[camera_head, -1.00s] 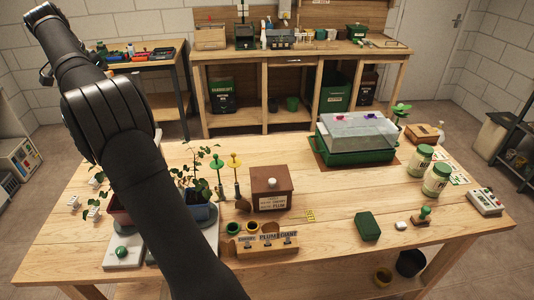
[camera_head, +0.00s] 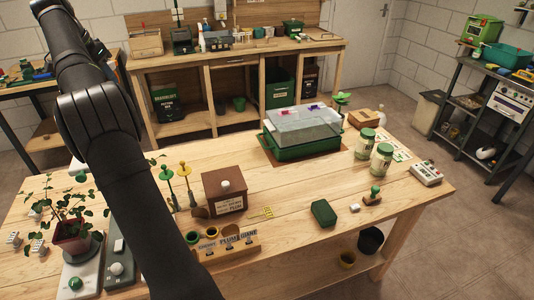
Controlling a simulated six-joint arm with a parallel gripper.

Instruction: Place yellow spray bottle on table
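I cannot make out a yellow spray bottle in this view. The wooden table (camera_head: 300,222) fills the middle and front, with several items on it. My black arm crosses the left side from the bottom to the top left. My gripper is not in view, and the arm hides part of the table's left half.
A clear-lidded green propagator (camera_head: 290,150), a brown box (camera_head: 224,194), two jars (camera_head: 381,158), a small green box (camera_head: 323,213) and a potted plant (camera_head: 72,232) stand on the table. Bare wood lies front right. A back bench (camera_head: 240,62) and shelf (camera_head: 496,125) stand beyond.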

